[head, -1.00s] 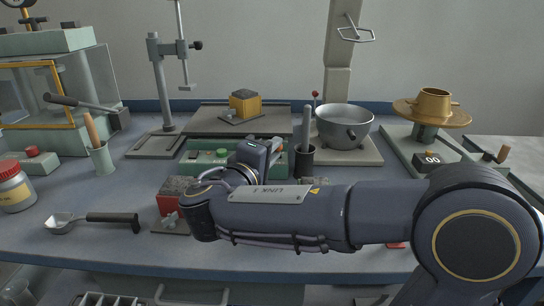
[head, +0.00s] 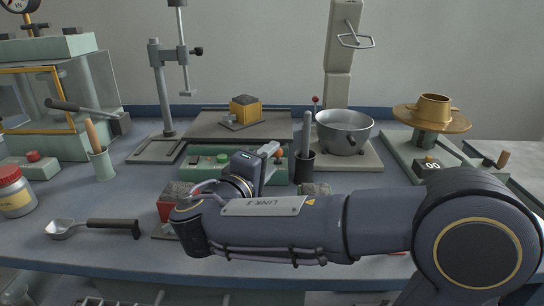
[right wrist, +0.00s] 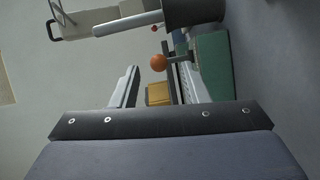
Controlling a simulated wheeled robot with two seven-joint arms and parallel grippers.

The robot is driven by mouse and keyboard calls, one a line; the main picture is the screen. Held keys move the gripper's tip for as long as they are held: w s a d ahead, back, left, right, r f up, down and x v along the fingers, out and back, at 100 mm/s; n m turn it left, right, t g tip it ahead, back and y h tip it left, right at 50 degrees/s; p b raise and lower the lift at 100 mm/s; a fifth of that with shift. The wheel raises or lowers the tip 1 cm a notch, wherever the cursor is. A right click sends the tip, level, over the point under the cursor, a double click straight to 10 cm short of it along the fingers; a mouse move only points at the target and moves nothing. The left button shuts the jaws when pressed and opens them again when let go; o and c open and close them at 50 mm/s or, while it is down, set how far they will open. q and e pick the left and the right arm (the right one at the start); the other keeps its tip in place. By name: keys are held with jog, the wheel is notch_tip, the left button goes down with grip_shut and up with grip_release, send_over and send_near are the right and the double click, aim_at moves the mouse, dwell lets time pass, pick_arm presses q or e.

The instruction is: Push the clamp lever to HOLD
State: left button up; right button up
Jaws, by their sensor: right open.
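The green clamp box (head: 205,165) sits mid-bench with a green button on top; my right wrist covers its front and right part. An orange ball knob on a short lever (right wrist: 158,62) sticks out from the green box (right wrist: 212,65) in the right wrist view. I cannot read the HOLD mark. My left gripper is not in view.
A dark cup with a grey pestle (head: 306,150) stands just right of the box, with a metal bowl (head: 343,132) behind it. A yellow block (head: 245,109) sits on a plate behind. A red block (head: 166,206) and a scoop (head: 95,226) lie in front and left.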

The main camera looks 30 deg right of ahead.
jog(key=p+v, duration=0.1)
jog(key=v, duration=0.5)
dwell(0.3)
